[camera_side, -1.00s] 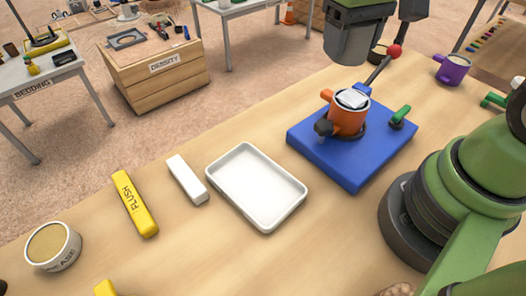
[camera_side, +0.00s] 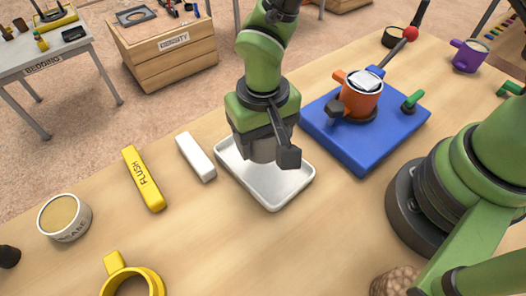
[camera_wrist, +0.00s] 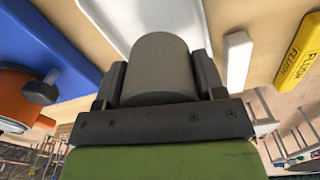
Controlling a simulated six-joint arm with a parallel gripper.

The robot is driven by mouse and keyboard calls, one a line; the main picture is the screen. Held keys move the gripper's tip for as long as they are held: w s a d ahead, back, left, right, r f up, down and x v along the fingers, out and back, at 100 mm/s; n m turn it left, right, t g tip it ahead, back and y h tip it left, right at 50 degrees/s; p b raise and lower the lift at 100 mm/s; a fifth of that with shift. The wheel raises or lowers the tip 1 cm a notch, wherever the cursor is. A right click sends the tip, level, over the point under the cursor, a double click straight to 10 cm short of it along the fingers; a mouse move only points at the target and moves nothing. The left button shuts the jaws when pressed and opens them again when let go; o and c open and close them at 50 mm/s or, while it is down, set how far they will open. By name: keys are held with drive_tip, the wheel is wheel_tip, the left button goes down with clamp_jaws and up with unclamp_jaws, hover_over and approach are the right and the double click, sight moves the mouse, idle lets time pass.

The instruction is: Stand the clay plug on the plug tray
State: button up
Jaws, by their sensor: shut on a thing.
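The clay plug is a grey cylinder (camera_wrist: 160,62) held between the two dark fingers of my gripper (camera_wrist: 160,84) in the wrist view. In the side view my gripper (camera_side: 264,150) is over the plug tray, a white shallow rectangular tray (camera_side: 284,192) on the bench. The gripper hides the tray's far part, and the plug cannot be made out clearly there. Part of the tray also shows behind the plug in the wrist view (camera_wrist: 100,12). Whether the plug touches the tray floor cannot be told.
Right of the tray is a blue base (camera_side: 365,150) carrying an orange cup (camera_side: 360,100) and a red-knobbed lever (camera_side: 410,34). Left are a white block (camera_side: 196,157), a yellow FLUSH bar (camera_side: 143,178) and a round tub (camera_side: 65,217). A yellow ring (camera_side: 132,278) is in front.

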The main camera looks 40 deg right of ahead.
sight(263, 155)
drive_tip(key=shift+f, duration=2.25)
drive_tip(key=o, duration=0.9)
drive_tip(key=shift+f, duration=0.15)
